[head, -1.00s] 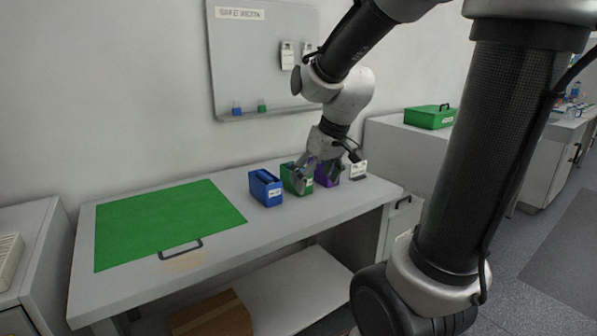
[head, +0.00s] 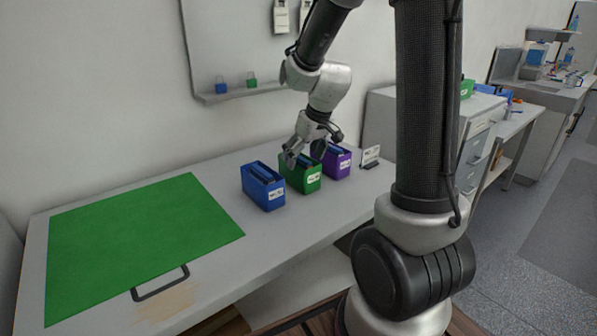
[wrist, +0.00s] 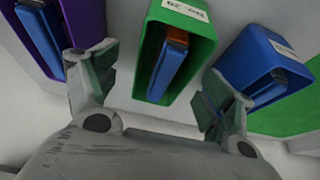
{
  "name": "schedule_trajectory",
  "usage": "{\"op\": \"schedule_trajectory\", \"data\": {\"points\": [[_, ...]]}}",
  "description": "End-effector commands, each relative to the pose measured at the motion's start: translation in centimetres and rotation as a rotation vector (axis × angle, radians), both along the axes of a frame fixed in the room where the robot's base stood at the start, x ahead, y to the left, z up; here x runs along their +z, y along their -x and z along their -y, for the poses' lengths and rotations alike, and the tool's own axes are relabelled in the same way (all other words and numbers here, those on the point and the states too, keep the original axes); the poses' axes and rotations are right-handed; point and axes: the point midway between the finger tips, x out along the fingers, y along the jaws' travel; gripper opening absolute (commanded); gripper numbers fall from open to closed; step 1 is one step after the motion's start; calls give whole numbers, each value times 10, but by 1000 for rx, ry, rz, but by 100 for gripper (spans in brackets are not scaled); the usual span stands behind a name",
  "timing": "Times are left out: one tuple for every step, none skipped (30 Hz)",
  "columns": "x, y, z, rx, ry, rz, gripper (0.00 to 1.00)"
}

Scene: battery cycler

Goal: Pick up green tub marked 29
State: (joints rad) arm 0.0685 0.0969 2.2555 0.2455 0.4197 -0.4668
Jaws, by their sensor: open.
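The green tub (head: 303,177) stands on the bench between a blue tub and a purple tub in the head view. In the wrist view the green tub (wrist: 203,50) is at the top centre, with a white label reading No. 29 and blue and orange-topped items inside. My gripper (head: 305,152) is over the back of the green tub in the head view. In the wrist view my gripper (wrist: 155,95) is open, one finger to each side of the green tub's near end. Nothing is held between the fingers.
The blue tub (head: 263,187) and purple tub (head: 338,162) stand close on either side. A small sign (head: 371,155) is to the right. A green mat (head: 140,240) and a black handle (head: 160,284) lie left. A wall board (head: 240,45) is behind.

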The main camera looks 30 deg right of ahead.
Motion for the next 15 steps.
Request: {"op": "schedule_trajectory", "data": {"points": [[-6,-2,-1,1,0,-3,82],[-10,-4,-1,1,0,-3,82],[-15,-5,-2,1,0,-4,82],[-18,-7,-2,0,0,-3,82],[-21,-8,-3,0,-1,-2,82],[-26,-11,-4,1,0,-4,82],[-30,-12,-5,1,0,-4,82],[-34,-15,-6,1,0,-4,82],[-41,-18,-7,1,0,-4,82],[-45,-20,-9,1,0,-4,82],[-49,-22,-9,0,0,-3,82],[-54,-24,-9,0,0,-3,82],[-57,-25,-9,0,0,-3,82],[-59,-27,-9,0,-1,-2,82],[-61,-28,-9,0,0,0,82]]}}
